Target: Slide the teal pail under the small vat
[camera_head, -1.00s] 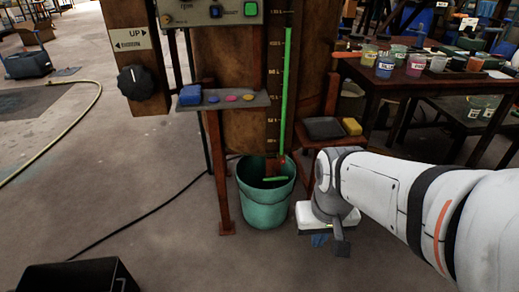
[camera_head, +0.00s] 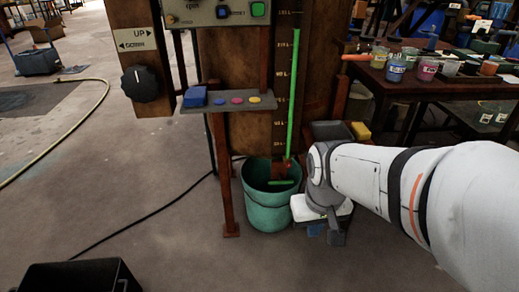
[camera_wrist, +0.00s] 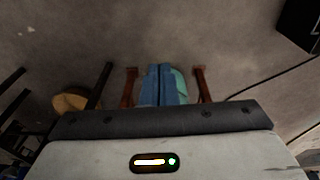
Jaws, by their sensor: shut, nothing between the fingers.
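The teal pail (camera_head: 268,213) stands upright on the floor beside a front leg of the wooden vat (camera_head: 236,135), beneath its red outlet (camera_head: 281,170). My gripper (camera_head: 315,231) is low at the pail's right side in the head view, its body overlapping the pail's right edge. In the wrist view its blue fingers (camera_wrist: 162,86) are together and empty, covering part of the pail (camera_wrist: 181,86). I cannot tell whether they touch it. The pail lies between two reddish legs there.
A shelf with coloured buttons (camera_head: 222,104) juts out above the pail, on a slim leg (camera_head: 223,175). A black cable (camera_head: 150,212) runs along the floor to the left. A black box (camera_head: 78,276) is at front left. Paint cups stand on a table (camera_head: 430,85) at right.

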